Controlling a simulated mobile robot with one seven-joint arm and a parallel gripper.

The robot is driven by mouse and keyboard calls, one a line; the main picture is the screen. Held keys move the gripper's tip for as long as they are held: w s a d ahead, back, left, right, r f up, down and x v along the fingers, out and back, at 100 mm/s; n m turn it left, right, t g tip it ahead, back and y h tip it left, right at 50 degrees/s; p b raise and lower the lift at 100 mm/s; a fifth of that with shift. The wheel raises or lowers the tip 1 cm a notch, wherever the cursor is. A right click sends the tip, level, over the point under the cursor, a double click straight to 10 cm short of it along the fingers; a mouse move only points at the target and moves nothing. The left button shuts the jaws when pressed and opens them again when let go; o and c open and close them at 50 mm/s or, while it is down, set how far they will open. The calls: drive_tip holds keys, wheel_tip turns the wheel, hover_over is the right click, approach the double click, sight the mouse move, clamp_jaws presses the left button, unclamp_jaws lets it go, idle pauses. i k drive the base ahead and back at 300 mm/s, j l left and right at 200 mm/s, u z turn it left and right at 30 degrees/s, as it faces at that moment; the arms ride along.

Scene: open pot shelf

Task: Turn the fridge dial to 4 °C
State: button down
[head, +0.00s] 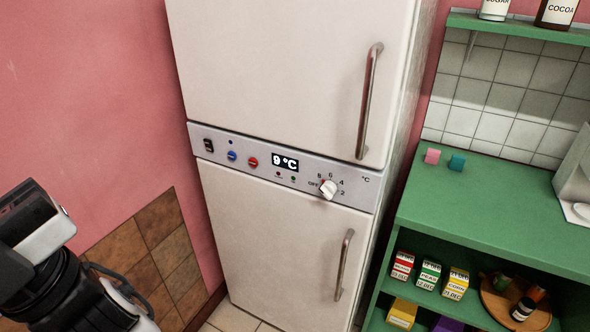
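The fridge dial (327,188) is a small white knob at the right part of the grey control panel (215,150). Marks OFF, 8, 6, 4 and 2 run around it, with °C to the right. Which mark the knob points to is too small to tell. The display (285,162) reads 9 °C. Part of my arm shows at the lower left, well apart from the panel. My gripper's fingertips are not in view, and nothing of mine touches the dial.
The fridge's upper door (285,70) and lower door (265,235) are shut, with metal handles (369,100) sticking out at right. A switch, blue and red buttons share the panel. A green counter (500,205) with shelved boxes stands at right. The space before the panel is clear.

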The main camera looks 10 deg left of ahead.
sight(327, 188)
drive_tip(key=i+j+u, duration=0.15)
drive_tip(key=j, duration=0.3)
drive_tip(key=j+u, duration=0.1)
drive_tip(key=j, duration=0.35)
drive_tip(key=i+j+u, duration=0.15)
drive_tip(key=j, duration=0.25)
